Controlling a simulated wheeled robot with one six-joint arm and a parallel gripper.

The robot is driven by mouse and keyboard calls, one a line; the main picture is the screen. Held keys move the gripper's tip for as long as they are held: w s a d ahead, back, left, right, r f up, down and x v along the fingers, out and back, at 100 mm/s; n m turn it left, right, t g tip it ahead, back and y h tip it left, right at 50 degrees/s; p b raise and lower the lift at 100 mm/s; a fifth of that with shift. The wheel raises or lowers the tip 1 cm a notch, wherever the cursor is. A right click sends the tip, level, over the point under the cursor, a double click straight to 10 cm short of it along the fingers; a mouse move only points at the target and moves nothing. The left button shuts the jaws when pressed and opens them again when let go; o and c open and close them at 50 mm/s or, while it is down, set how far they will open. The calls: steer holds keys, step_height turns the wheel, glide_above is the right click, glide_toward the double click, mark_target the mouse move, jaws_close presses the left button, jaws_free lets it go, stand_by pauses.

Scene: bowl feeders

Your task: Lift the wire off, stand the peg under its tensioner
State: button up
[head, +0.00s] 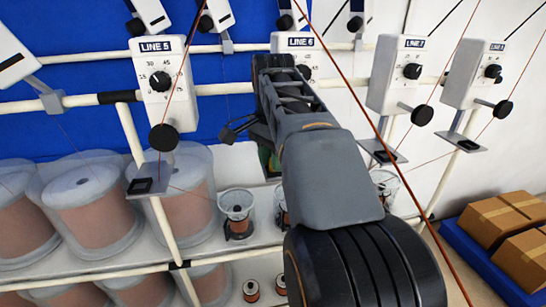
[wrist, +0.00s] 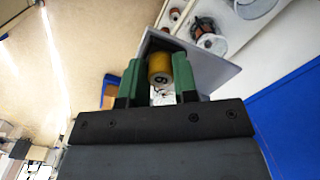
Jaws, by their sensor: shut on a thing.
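My gripper (wrist: 159,80) has green fingers and is shut on a small yellow-brown cylinder, which looks like the peg (wrist: 160,66). A grey plate (wrist: 215,72) lies close beyond it in the wrist view. In the head view my arm reaches toward the LINE 6 tensioner (head: 303,42) and covers its lower part. The fingertips are mostly hidden there behind the arm; a bit of green shows beside it. The LINE 5 tensioner (head: 165,80) stands to the left, with a small shelf (head: 148,186) below. Which wire belongs to the peg cannot be told.
Large wrapped copper spools (head: 88,205) stand at the left. Thin wires cross the view. Cardboard boxes (head: 500,218) sit on a blue pallet (head: 484,262) at the right.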

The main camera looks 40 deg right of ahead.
steer(key=o, duration=1)
